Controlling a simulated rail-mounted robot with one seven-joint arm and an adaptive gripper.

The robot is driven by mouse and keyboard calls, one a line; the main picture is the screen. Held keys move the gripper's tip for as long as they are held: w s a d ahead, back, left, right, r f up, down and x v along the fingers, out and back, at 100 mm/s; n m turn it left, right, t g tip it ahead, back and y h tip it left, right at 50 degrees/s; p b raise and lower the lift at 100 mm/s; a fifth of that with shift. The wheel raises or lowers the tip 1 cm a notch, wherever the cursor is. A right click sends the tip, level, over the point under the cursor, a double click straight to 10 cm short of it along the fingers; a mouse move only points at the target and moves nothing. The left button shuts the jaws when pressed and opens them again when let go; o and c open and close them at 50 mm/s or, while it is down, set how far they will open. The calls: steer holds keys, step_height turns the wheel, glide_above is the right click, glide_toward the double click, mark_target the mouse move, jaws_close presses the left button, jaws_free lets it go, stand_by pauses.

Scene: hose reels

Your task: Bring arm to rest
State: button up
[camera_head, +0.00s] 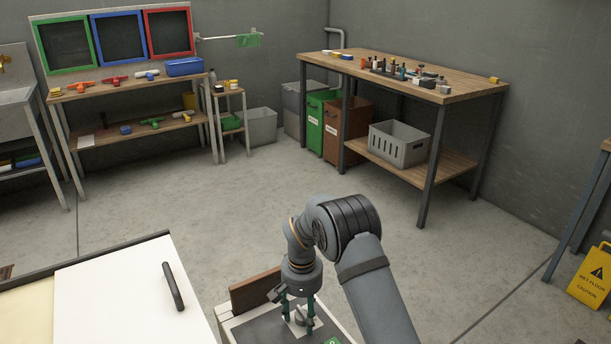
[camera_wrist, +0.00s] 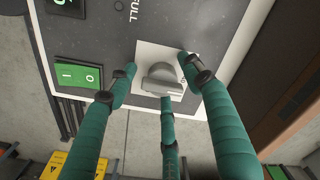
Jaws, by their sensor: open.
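My gripper (camera_head: 298,312) is low in the head view, pointing down over a dark control panel (camera_head: 258,330) on a pale box. In the wrist view, its three green fingers (camera_wrist: 160,82) are spread apart. Between and just beyond their tips is a grey rotary knob (camera_wrist: 162,79) on a white square plate (camera_wrist: 197,108). I cannot tell whether any fingertip touches the knob. Nothing is visibly held. A green rocker switch (camera_wrist: 78,74) sits on the panel left of the knob.
A brown board (camera_head: 255,290) stands at the panel's back edge. A white-topped unit with a black handle (camera_head: 172,286) is to the left. A workbench (camera_head: 440,90) with tools stands at the back right; a yellow wet-floor sign (camera_head: 592,275) is at far right. The middle floor is clear.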

steer(key=m+b, duration=0.1)
steer(key=m, duration=0.5)
steer(key=shift+a, duration=0.1)
steer(key=m, duration=0.6)
steer(key=shift+w+a+m+b, duration=0.1)
steer(key=shift+w+m+b, duration=0.05)
steer(key=shift+m+b, duration=0.25)
